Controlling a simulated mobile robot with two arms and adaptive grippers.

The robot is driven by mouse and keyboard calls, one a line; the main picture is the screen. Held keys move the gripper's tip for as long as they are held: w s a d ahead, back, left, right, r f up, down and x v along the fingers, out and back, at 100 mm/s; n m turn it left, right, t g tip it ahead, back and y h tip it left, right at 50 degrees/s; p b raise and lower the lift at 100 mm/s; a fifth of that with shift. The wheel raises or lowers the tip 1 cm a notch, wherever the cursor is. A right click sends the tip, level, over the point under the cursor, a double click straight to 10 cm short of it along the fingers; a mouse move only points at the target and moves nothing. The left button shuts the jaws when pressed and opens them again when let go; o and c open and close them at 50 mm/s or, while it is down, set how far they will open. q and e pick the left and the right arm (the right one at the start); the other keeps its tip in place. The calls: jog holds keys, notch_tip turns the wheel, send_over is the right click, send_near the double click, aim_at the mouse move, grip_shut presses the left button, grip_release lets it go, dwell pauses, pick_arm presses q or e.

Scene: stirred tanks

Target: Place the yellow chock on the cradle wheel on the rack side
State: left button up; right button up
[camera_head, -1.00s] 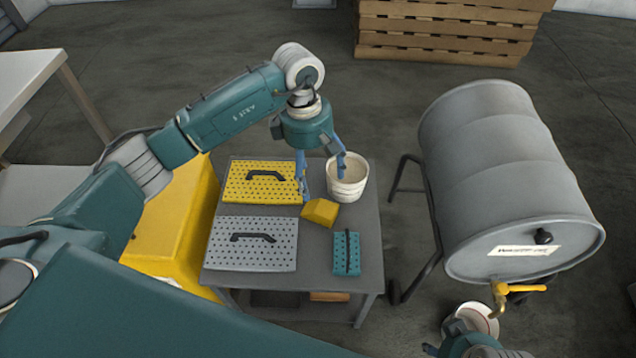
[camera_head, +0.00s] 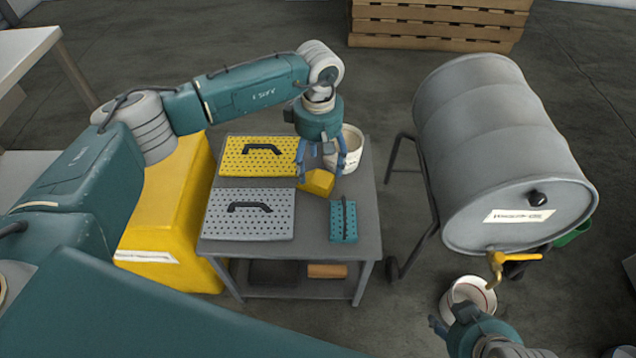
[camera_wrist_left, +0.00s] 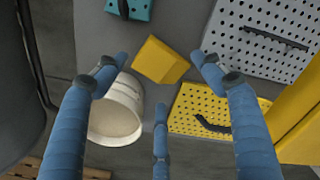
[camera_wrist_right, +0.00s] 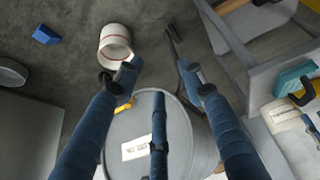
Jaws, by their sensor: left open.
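The yellow chock (camera_head: 317,183) is a small wedge-like block lying on the grey table, in front of a white bucket. My left gripper (camera_head: 319,174) points down over the chock with its fingers spread. In the left wrist view, the chock (camera_wrist_left: 161,60) shows between and beyond the open fingertips (camera_wrist_left: 157,62), with nothing held. The grey drum (camera_head: 505,150) lies on a black cradle (camera_head: 430,185). One dark cradle wheel (camera_head: 392,268) shows low on the table side. My right gripper (camera_head: 458,322) is open and empty near the bucket under the tap.
On the table (camera_head: 315,225) lie a yellow perforated plate (camera_head: 235,160), a grey one (camera_head: 225,215) and a teal one (camera_head: 343,222). The white bucket (camera_head: 352,150) stands at the back right corner. Another bucket (camera_head: 466,292) sits under the tap (camera_head: 500,262). Floor shows between table and cradle.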

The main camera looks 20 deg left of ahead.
aim_at(318, 176)
pick_arm(q)
notch_tip(318, 176, down, 5)
jog(key=shift+a+r+b, duration=0.1)
jog(key=shift+r+b, duration=0.05)
jog(key=shift+b, duration=0.4)
jog(key=shift+w+f, duration=0.1)
jog(key=shift+f, duration=0.1)
jog(key=c, duration=1.4)
pick_arm(e)
jog(key=w+a+r+t, duration=0.2)
jog(key=w+r+t, duration=0.1)
jog(key=w, duration=0.3)
jog(key=shift+w+r+y, duration=0.15)
jog(key=shift+w+y, duration=0.2)
jog(key=shift+y, duration=0.05)
pick_arm(q)
jog(key=shift+r, duration=0.1)
